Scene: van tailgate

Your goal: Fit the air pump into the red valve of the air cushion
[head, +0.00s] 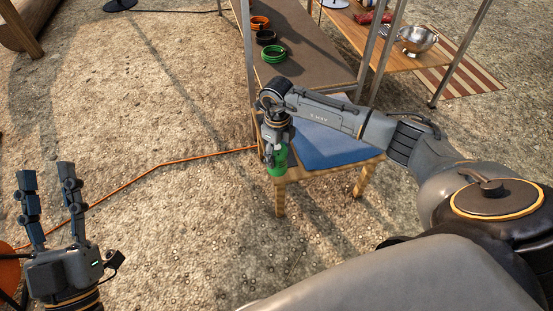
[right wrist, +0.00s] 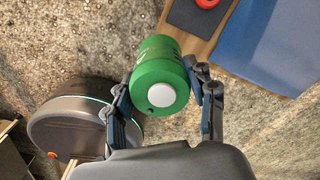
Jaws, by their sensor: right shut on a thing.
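The green air pump (head: 278,160) is a short cylinder. In the right wrist view the pump (right wrist: 163,75) has a round white end facing the camera. My right gripper (head: 271,148) is shut on its sides and holds it by the left edge of a small wooden table. The blue air cushion (head: 335,147) lies flat on that table and shows at the top right of the wrist view (right wrist: 280,45). A red round part, perhaps the valve (right wrist: 207,3), is cut off at the wrist view's top edge; the arm hides this area in the head view. My left gripper (head: 47,174) is open and empty.
The wooden table (head: 330,172) stands before a long dark-topped shelf (head: 305,55) with orange, black and green coils. A metal bowl (head: 416,40) sits on a wooden surface at the back right. An orange cable (head: 160,164) crosses the gravel. Metal posts rise behind my right arm.

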